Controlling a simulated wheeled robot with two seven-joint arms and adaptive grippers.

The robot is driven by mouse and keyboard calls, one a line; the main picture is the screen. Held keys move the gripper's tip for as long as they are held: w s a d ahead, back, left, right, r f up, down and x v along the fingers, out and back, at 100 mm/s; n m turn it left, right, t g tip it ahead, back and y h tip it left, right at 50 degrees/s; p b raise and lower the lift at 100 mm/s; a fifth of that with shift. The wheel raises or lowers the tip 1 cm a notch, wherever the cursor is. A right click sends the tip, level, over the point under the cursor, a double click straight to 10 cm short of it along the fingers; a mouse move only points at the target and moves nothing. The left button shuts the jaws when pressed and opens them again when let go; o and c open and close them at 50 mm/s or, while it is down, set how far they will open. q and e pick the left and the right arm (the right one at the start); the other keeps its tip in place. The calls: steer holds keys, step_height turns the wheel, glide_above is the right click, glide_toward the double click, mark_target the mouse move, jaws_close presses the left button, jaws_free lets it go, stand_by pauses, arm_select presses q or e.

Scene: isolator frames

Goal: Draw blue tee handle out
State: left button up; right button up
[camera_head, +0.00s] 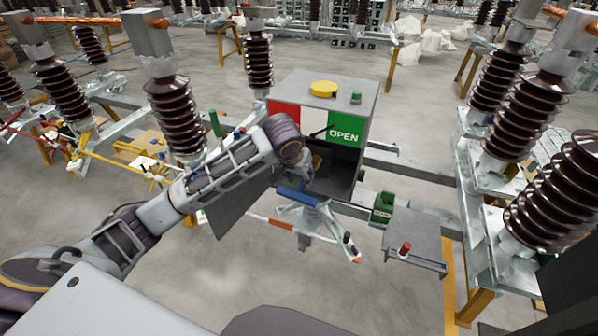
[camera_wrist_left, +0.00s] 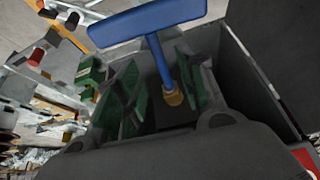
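The blue tee handle (camera_head: 297,196) shows in the head view at the open front of the grey cabinet (camera_head: 345,105). In the left wrist view its blue crossbar (camera_wrist_left: 150,20) lies across the top, and its stem runs down to a brass-coloured end (camera_wrist_left: 173,98). My left gripper (camera_head: 298,178) is at the cabinet opening, partly hidden by its own wrist. In the left wrist view the green-padded fingers of the left gripper (camera_wrist_left: 162,85) stand apart on either side of the stem, with a gap showing on the left. My right gripper is not in view.
The cabinet's door (camera_head: 232,208) hangs open on the left. A grey shelf (camera_head: 415,240) with a red knob (camera_head: 404,249) and a green box (camera_head: 382,207) stand to the right. Tall brown insulators (camera_head: 177,115) surround the cabinet. Bare floor lies in front.

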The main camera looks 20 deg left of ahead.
mark_target(299, 191)
arm_select(q)
steer(key=shift+x, duration=2.75)
steer(key=shift+s, duration=0.1)
jaws_close()
steer(key=shift+s, duration=0.15)
steer(key=shift+s, duration=0.9)
steer(key=shift+s, duration=0.2)
steer(key=shift+s, duration=0.55)
steer(key=shift+s, duration=0.2)
